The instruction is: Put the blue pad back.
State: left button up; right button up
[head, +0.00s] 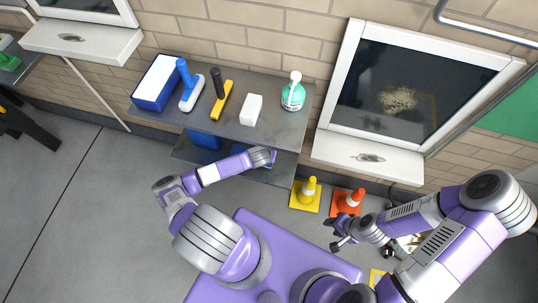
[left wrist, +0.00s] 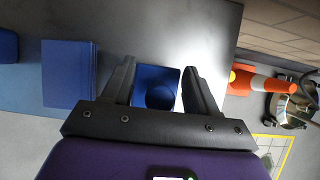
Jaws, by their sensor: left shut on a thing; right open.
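The blue pad (left wrist: 152,76) is between the two fingers of my left gripper (left wrist: 160,84) in the left wrist view, with a round darker blue part facing the camera. In the head view, my left gripper (head: 268,157) is at the right part of the lower shelf (head: 282,178), under the front edge of the upper shelf. Only a sliver of blue shows there. I cannot tell whether the pad touches the shelf. My right gripper (head: 334,233) is open and empty, above the floor near the orange cone.
Another blue block (left wrist: 68,73) lies on the lower shelf, left of my left gripper. The upper shelf (head: 180,117) holds a blue box (head: 150,98), blue brush (head: 190,95), yellow squeegee (head: 221,100), white block (head: 251,109) and spray bottle (head: 293,96). Yellow (head: 306,195) and orange (head: 347,202) cones stand right.

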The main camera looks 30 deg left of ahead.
pick_arm(q)
notch_tip(320, 180, down, 2)
jog(key=shift+b, duration=0.35)
jog(key=shift+w, duration=0.2)
pick_arm(e)
jog(key=shift+d+f, duration=0.2)
jog(key=shift+f, duration=0.45)
pick_arm(q)
jog(key=shift+f, duration=0.1)
pick_arm(e)
jog(key=shift+f, duration=0.1)
pick_arm(q)
jog(key=o, duration=1.1)
jog(key=p+v, duration=0.4)
jog(key=v, duration=0.8)
pick_arm(e)
jog(key=shift+r, duration=2.2)
